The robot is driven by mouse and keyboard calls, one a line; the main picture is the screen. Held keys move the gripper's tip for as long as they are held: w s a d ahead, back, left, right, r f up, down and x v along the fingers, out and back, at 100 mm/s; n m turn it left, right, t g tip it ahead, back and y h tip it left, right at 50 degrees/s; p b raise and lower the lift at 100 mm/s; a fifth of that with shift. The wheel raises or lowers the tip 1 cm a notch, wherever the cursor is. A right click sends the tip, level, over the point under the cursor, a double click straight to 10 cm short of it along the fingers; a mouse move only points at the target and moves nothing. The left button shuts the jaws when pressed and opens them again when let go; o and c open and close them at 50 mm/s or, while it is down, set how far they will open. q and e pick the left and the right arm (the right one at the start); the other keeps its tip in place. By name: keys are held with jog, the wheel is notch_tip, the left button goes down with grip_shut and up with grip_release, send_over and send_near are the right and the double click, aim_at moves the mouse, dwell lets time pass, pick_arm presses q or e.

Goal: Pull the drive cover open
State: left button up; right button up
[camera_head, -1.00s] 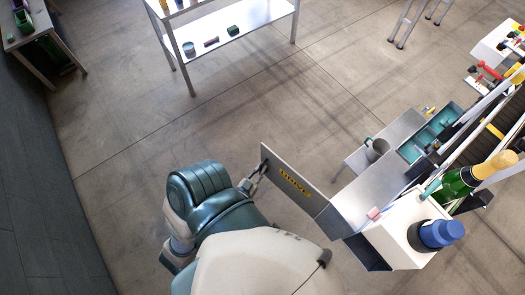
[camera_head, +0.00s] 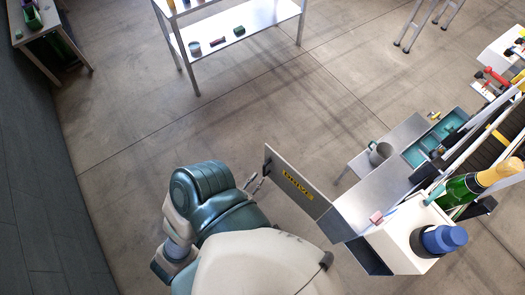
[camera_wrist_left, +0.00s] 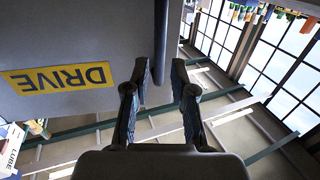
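The drive cover (camera_head: 297,193) is a grey panel with a yellow DRIVE label. In the head view it stands swung out from the left end of the machine. My left gripper (camera_head: 254,184) is at its free edge, on the left. In the left wrist view, the cover (camera_wrist_left: 60,40) fills the upper left with its label upside down. A dark bar (camera_wrist_left: 160,45) along the cover's edge lies between the spread fingers of my left gripper (camera_wrist_left: 160,68), with gaps beside it. My right gripper is not in view.
The machine's white housing (camera_head: 398,240) carries a green bottle (camera_head: 462,190) and a blue cap-like part (camera_head: 443,238). A grey mug (camera_head: 380,152) stands on a metal side shelf. A shelf table (camera_head: 245,25) stands at the back. The floor between is clear.

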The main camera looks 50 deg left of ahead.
pick_arm(q)
jog(key=v, duration=0.6)
jog(key=shift+s+d, duration=0.2)
jog(key=shift+s, duration=0.15)
